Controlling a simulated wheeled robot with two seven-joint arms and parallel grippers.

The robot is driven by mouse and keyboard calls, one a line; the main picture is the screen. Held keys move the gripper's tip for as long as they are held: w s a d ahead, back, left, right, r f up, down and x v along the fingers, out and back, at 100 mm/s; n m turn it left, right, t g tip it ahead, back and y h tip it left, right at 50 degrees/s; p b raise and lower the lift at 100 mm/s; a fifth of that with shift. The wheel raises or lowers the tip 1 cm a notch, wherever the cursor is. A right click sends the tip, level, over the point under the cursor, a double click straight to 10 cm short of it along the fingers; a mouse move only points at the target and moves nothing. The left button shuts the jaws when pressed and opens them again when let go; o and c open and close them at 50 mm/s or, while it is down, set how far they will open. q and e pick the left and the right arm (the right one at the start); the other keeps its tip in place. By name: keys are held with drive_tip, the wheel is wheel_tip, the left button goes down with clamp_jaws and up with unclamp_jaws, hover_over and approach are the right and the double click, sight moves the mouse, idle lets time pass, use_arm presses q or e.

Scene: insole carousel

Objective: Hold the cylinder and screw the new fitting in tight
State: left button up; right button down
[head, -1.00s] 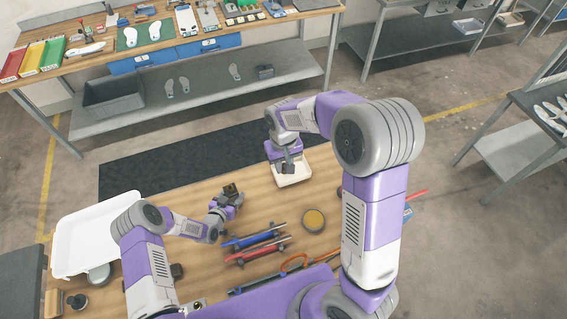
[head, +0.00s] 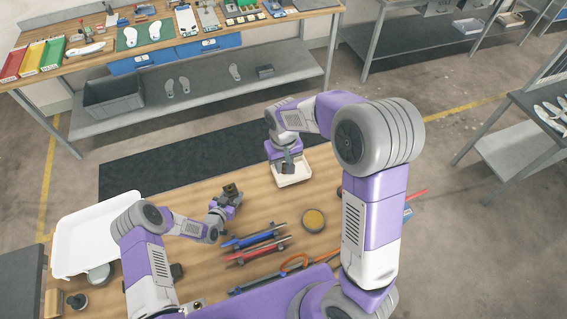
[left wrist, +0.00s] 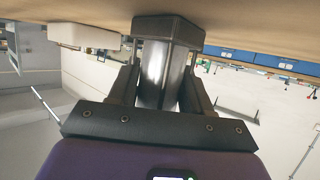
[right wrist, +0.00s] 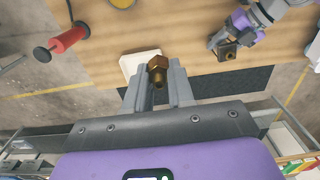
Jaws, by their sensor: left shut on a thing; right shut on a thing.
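My left gripper (head: 220,207) is shut on the cylinder (head: 231,191), a silver barrel with dark square end blocks. In the left wrist view the cylinder (left wrist: 160,75) sits between the two fingers, near the wooden bench. My right gripper (head: 287,165) is over the small white tray (head: 296,173). In the right wrist view it is shut on the brass fitting (right wrist: 157,68), whose hex head shows at the fingertips. The fitting is apart from the cylinder (right wrist: 230,50), which shows a brass-coloured spot on its end block. The fitting is hidden in the head view.
Blue-handled (head: 250,237) and red-handled (head: 258,250) tools lie on the bench (head: 200,268), with a round yellow-topped tin (head: 313,220) to their right. A large white tray (head: 70,265) is at the left. Bench between the two grippers looks clear.

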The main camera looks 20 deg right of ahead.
idle(0.5)
drive_tip(key=w+a+f, duration=0.5)
drive_tip(key=a, duration=0.3)
drive_tip(key=w+a+f+n, duration=0.1)
drive_tip(key=w+a+f, duration=0.3)
drive_tip(key=a, duration=0.5)
drive_tip(key=shift+w+a+f, duration=0.2)
drive_tip(key=shift+w+f, duration=0.2)
drive_tip(key=shift+w, duration=0.5)
drive_tip(key=shift+f, duration=0.15)
drive_tip(key=shift+f, duration=2.75)
drive_tip(key=shift+f, duration=1)
drive_tip(key=c, duration=0.9)
unclamp_jaws()
